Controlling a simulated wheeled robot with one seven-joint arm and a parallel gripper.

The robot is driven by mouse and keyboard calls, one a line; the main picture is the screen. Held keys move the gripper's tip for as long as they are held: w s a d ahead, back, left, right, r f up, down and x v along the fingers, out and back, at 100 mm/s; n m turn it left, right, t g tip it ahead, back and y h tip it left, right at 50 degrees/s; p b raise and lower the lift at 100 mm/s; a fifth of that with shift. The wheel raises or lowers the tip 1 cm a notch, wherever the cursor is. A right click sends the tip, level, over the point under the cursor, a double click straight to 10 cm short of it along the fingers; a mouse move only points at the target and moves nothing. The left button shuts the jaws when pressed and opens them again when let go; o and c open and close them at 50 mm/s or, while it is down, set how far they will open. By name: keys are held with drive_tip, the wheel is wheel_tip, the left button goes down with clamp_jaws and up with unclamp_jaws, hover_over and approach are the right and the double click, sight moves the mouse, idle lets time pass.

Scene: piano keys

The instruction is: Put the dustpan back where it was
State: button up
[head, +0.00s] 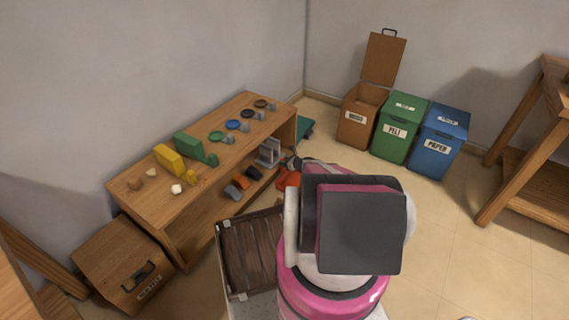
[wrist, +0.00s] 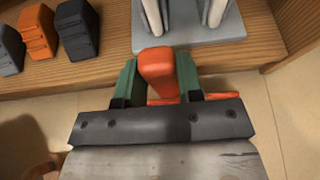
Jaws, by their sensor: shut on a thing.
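An orange-red thing, which looks like the dustpan (wrist: 158,76), has its upright handle between the two green fingers of my gripper (wrist: 158,66) in the wrist view. The fingers are shut on it from both sides. A flat orange edge shows behind the fingers, and the rest is hidden by my gripper. In the head view orange-red parts of the dustpan (head: 287,180) show just left of my arm, by the right end of the low wooden shelf (head: 215,160). My arm hides most of the gripper there.
A grey stand with pale upright posts (wrist: 200,38) is on the shelf board close ahead of the fingers. Black and orange blocks (wrist: 38,32) sit to its left. Brown, green (head: 402,128) and blue bins stand at the back. Floor between shelf and bins is mostly clear.

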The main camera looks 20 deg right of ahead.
drive_tip(key=o, duration=1)
drive_tip(key=shift+f, duration=0.1)
drive_tip(key=v, duration=1.2)
drive_tip(key=s+a+r+n+g, duration=0.3)
drive_tip(key=s+a+r+n, duration=0.1)
drive_tip(key=a+r+n, duration=0.4)
drive_tip(key=s+a+r+n+g, duration=0.4)
drive_tip(key=s+a+r+n, duration=0.1)
drive_tip(key=a+r, duration=0.5)
drive_tip(key=s+a+r+n+g+h, duration=0.1)
drive_tip(key=s+a+r+n+h, duration=0.1)
drive_tip(key=s+r+n, duration=0.3)
drive_tip(key=s+a+r+n+g+h, duration=0.1)
drive_tip(key=s+a+r+n+h, duration=0.2)
drive_tip(key=s+r+n, duration=0.2)
drive_tip(key=s+a+r+n+g+h, duration=0.1)
drive_tip(key=s+a+r+n+h, duration=0.2)
drive_tip(key=s+r+n, duration=0.2)
drive_tip(key=shift+s+a+r+g, duration=0.1)
drive_tip(key=shift+s+r, duration=0.45)
drive_tip(key=shift+r, duration=0.25)
drive_tip(key=shift+s+a+r+g, duration=0.1)
drive_tip(key=shift+s+r, duration=0.45)
drive_tip(key=shift+r, duration=0.2)
drive_tip(key=shift+s+a+r+g, duration=0.1)
drive_tip(key=shift+s+r, duration=0.45)
drive_tip(key=shift+r, duration=0.25)
